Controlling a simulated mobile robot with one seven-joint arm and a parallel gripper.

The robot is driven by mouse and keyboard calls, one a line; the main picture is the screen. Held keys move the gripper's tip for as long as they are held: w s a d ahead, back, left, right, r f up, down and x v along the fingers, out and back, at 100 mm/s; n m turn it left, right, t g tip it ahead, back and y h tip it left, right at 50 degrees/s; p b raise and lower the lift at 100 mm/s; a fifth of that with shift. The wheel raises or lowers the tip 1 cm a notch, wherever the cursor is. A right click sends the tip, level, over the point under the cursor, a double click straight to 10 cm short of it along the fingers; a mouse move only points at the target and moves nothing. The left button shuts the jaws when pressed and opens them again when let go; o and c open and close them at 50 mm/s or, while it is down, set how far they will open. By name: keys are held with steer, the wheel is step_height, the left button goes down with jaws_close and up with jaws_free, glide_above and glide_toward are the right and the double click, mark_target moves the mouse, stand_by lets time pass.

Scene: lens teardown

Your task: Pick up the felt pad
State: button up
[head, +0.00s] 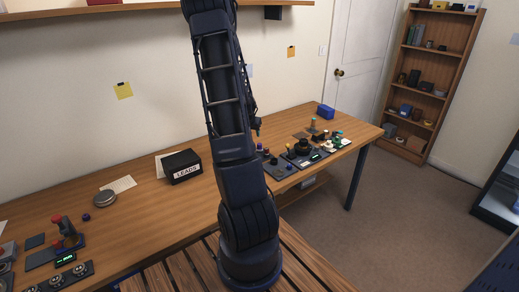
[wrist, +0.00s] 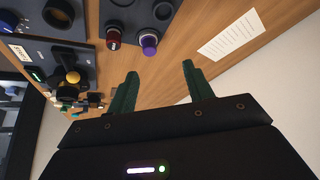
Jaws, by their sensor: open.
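I cannot pick out the felt pad for certain in either view. A small flat dark square (head: 35,240) lies at the left of the bench in the head view; its material is too small to tell. My gripper (wrist: 160,72) shows in the wrist view with its two green fingers apart and nothing between them. It is above the wooden bench (wrist: 215,18), near a grey plate bearing a dark red knob (wrist: 113,38) and a purple knob (wrist: 149,42). In the head view my arm hides most of the gripper.
A black box marked LEADS (head: 180,167) and a round grey tin (head: 104,198) stand on the bench. A white paper (wrist: 230,37) lies right of the knobs. Bare wood shows around the tin.

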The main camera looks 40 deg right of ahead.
mark_target(259, 144)
steer(key=shift+h, duration=0.4)
steer(key=shift+s+d+x, duration=0.2)
steer(key=shift+x, duration=2.05)
steer(key=shift+s+d+x, duration=0.25)
steer(key=shift+x, duration=2.05)
steer(key=shift+s+d+x, duration=0.2)
steer(key=shift+x, duration=2.05)
steer(key=shift+r, duration=0.15)
steer(key=c, duration=0.9)
